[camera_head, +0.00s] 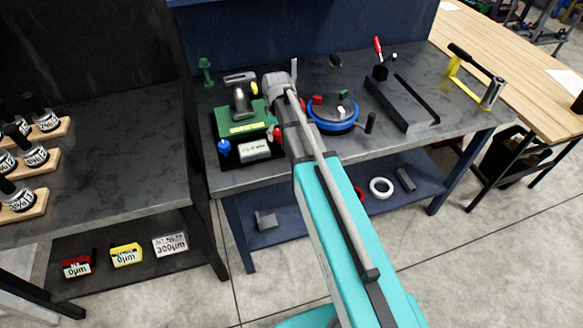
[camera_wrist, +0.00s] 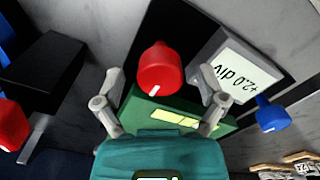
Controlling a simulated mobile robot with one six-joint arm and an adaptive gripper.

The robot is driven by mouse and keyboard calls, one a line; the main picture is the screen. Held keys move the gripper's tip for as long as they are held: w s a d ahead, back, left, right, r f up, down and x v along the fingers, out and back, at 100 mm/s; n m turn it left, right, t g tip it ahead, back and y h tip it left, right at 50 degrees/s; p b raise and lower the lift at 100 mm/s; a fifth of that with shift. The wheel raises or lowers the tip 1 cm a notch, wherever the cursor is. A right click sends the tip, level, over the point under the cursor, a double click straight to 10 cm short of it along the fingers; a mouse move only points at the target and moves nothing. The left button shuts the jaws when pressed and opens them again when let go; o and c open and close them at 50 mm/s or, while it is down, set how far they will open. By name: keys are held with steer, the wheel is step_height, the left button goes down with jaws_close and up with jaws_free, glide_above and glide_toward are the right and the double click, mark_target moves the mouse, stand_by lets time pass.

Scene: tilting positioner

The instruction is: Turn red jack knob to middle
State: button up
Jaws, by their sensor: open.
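The red jack knob (camera_wrist: 160,68) is in the middle of the wrist view, with a short white mark low on its face. It also shows in the head view (camera_head: 277,134), beside my arm. The green positioner (camera_head: 238,125) carries it, along with a blue knob (camera_head: 224,148). The blue knob is at right in the wrist view (camera_wrist: 272,115). My gripper (camera_wrist: 162,76) is open, with one finger on each side of the red knob and visible gaps between. A white readout (camera_wrist: 245,76) shows "+2.0 div", upside down in the wrist view.
A round blue-rimmed device (camera_head: 333,113) stands right of my arm on the bench. A second red knob (camera_wrist: 12,125) is at the left edge of the wrist view. A black channel (camera_head: 402,104) and a yellow-framed tool (camera_head: 470,72) lie farther right.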

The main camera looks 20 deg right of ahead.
mark_target(279, 131)
steer(key=m, duration=0.6)
steer(key=shift+m, duration=0.3)
steer(key=m, duration=0.6)
step_height(279, 131, up, 14)
steer(key=p, duration=1.4)
steer(key=s+f+n+b, duration=0.3)
steer(key=s+f+b, duration=0.3)
steer(key=s, duration=0.2)
steer(key=s+f+n+b, duration=0.3)
steer(key=s+f+b, duration=0.3)
steer(key=s, duration=0.3)
steer(key=shift+s+a+f+b, duration=0.3)
steer(key=shift+b, duration=0.05)
